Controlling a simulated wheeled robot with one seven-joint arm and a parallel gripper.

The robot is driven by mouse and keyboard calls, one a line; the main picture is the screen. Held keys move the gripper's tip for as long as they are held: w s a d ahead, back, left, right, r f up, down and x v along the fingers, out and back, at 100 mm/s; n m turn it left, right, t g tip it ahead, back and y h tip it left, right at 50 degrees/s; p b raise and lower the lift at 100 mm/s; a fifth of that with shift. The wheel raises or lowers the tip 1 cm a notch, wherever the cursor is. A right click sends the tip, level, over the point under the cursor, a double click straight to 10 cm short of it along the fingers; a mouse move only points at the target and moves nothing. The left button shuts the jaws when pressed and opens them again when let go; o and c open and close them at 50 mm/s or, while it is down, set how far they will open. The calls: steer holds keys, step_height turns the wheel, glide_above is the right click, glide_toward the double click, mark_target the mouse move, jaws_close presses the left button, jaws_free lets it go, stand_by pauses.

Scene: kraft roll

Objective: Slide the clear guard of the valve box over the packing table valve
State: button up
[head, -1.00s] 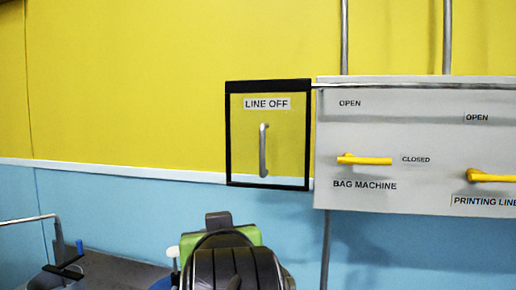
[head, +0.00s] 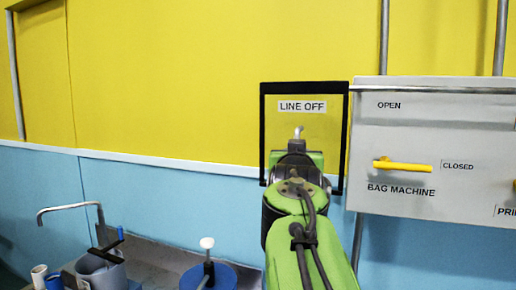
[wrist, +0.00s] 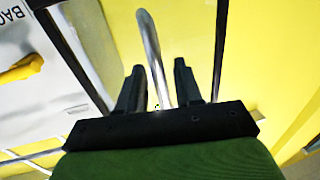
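The clear guard (head: 347,130) is a see-through panel in a black frame, labelled LINE OFF, hanging from a rail at the left end of the grey valve box (head: 420,190). Its upright metal handle (head: 298,131) shows only at the top; my arm hides the rest. In the wrist view the handle (wrist: 152,45) runs between the two fingers of my gripper (wrist: 158,88). The fingers are open, with a gap on each side. The bag machine valve (head: 403,166) has a yellow lever lying level by CLOSED. The packing table valve is not in view.
The metal rail (head: 450,90) runs right along the top of the box. A steel pipe (head: 384,40) rises above it. At lower left are a bent tap (head: 65,208), a grey bucket (head: 108,270) and a blue round lid (head: 225,278).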

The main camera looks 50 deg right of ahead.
steer(key=shift+w+d, duration=0.25)
steer(key=shift+d, duration=0.15)
steer(key=shift+a, duration=0.1)
steer(key=shift+c, duration=0.2)
jaws_close()
steer(key=shift+s, duration=0.15)
